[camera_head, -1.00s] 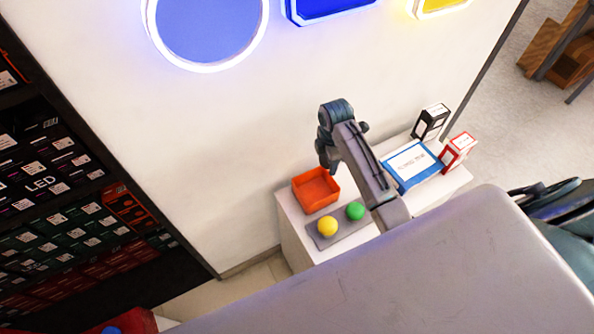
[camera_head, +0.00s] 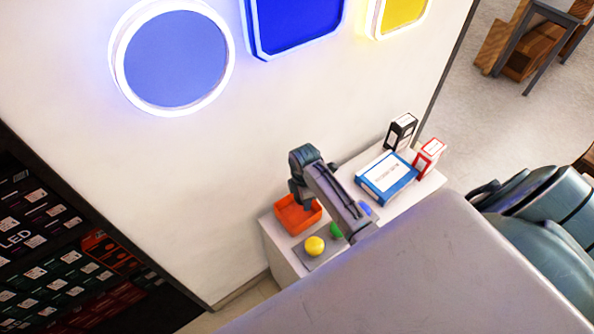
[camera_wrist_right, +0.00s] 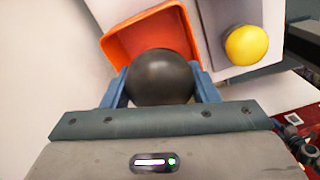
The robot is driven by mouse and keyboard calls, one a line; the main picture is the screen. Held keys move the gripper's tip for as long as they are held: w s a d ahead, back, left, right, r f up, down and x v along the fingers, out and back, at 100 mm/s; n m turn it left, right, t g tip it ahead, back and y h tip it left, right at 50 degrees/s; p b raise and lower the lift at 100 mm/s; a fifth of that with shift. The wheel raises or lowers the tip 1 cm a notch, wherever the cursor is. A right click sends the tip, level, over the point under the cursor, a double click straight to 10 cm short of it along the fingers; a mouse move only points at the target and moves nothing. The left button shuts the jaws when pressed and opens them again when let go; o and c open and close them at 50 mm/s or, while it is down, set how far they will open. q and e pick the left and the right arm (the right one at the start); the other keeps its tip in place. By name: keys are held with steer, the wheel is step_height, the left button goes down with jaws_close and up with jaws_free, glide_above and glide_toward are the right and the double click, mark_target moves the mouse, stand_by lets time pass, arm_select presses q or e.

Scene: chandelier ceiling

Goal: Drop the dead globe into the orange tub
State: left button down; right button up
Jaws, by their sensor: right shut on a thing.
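A dark, near-black globe (camera_wrist_right: 160,77) is held between the blue fingers of my right gripper (camera_wrist_right: 162,85), which is shut on it. In the right wrist view, the globe overlaps the near part of the orange tub (camera_wrist_right: 150,35); its exact height above the tub is unclear. My left gripper is not in view.
A yellow ball (camera_head: 314,246) and a partly hidden green ball (camera_head: 337,230) lie on a grey mat (camera_head: 318,260) beside the tub. A small blue item (camera_head: 365,208) shows past my arm. A blue-edged box (camera_head: 387,178), black box (camera_head: 401,132) and red-white box (camera_head: 429,158) stand further right.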

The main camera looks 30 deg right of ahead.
steer(key=o, duration=0.8)
steer(key=shift+o, duration=1.3)
steer(key=shift+r, duration=0.15)
step_height(320, 180, up, 10)
steer(key=b, duration=0.3)
steer(key=shift+f, duration=0.2)
steer(key=shift+r, duration=0.45)
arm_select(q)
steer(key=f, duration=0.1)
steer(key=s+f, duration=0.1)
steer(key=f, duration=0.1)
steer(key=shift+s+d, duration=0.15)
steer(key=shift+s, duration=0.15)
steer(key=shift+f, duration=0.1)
arm_select(e)
steer(key=shift+s, duration=0.1)
